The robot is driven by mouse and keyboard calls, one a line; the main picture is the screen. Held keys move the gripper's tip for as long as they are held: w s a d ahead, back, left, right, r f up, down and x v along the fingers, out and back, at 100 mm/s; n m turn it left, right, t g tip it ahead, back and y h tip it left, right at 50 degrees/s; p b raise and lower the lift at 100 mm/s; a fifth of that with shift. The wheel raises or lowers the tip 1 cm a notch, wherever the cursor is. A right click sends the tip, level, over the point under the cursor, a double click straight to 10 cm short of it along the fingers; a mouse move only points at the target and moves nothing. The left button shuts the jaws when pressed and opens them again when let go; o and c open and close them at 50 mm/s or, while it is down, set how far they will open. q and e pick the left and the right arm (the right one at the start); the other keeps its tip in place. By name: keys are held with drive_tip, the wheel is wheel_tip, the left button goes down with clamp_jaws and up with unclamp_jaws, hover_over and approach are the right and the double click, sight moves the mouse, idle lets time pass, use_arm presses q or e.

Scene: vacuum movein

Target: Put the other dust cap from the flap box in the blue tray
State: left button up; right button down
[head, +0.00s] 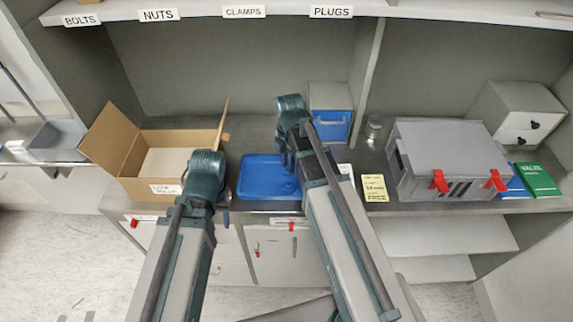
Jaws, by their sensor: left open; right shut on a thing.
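The flap box (141,188) is a brown cardboard box with its side flaps standing open, on the counter at left. Its visible inside shows a pale floor, and I see no dust cap there. The blue tray (258,181) lies on the counter to the right of the box. My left gripper (222,205) is open in front of the box's right corner, mostly hidden behind its own wrist. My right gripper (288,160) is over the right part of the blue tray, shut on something. The held thing is hidden by the wrist, so I cannot tell what it is.
A grey case with red latches (450,150) stands at right, beside a green book (538,180). A yellow note (374,188) lies near the front edge. A blue-fronted drawer unit (331,125) and a small metal jar (373,130) stand behind. A labelled shelf runs overhead.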

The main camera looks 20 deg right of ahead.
drive_tip(key=shift+a+f, duration=0.1)
drive_tip(key=shift+f, duration=0.15)
drive_tip(key=c, duration=0.8)
unclamp_jaws()
drive_tip(key=shift+r, duration=0.1)
drive_tip(key=shift+r, duration=0.1)
wheel_tip(320, 180, up, 12)
drive_tip(key=p, duration=1.2)
